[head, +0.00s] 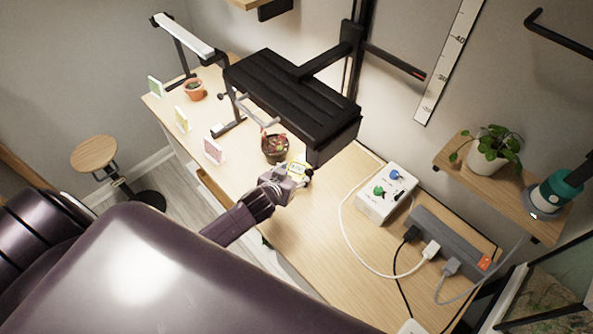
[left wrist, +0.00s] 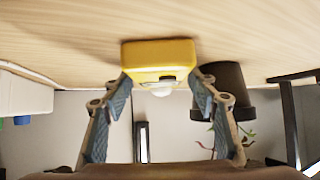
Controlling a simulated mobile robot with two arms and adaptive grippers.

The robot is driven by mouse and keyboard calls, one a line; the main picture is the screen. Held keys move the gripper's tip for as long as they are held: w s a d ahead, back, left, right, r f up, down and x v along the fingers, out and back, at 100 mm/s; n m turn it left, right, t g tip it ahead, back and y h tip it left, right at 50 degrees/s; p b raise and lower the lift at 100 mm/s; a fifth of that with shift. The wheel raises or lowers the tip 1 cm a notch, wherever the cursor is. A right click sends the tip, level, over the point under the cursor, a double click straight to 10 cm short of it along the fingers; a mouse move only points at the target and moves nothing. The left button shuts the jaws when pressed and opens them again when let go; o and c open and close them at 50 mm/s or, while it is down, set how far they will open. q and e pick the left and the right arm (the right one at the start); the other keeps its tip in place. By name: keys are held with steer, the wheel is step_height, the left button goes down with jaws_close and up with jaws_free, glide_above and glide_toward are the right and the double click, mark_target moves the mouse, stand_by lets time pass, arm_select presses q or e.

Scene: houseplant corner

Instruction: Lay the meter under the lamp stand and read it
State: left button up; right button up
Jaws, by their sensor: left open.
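The yellow meter (left wrist: 158,58) rests on the wooden table in the left wrist view, with a small white dome on the side facing me. It shows small in the head view (head: 297,168), partly hidden by my left gripper (head: 287,181). My left gripper is open, its two fingers (left wrist: 161,84) on either side of the meter's near end; I cannot tell whether they touch it. The lamp stand has a wide black lamp head (head: 290,95) on a black post (head: 355,50), over the table behind the meter. My right gripper is not in view.
A dark pot with a plant (head: 275,150) stands close behind the meter. A white control box (head: 385,193) with green and blue knobs and a grey power strip (head: 445,240) with cables lie to the right. Small cards (head: 213,151) line the left edge. Bare tabletop (head: 325,215) lies between gripper and box.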

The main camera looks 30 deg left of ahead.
arm_select(q)
steer(key=shift+c, duration=0.7)
steer(key=c, duration=1)
steer(key=shift+r, duration=0.1)
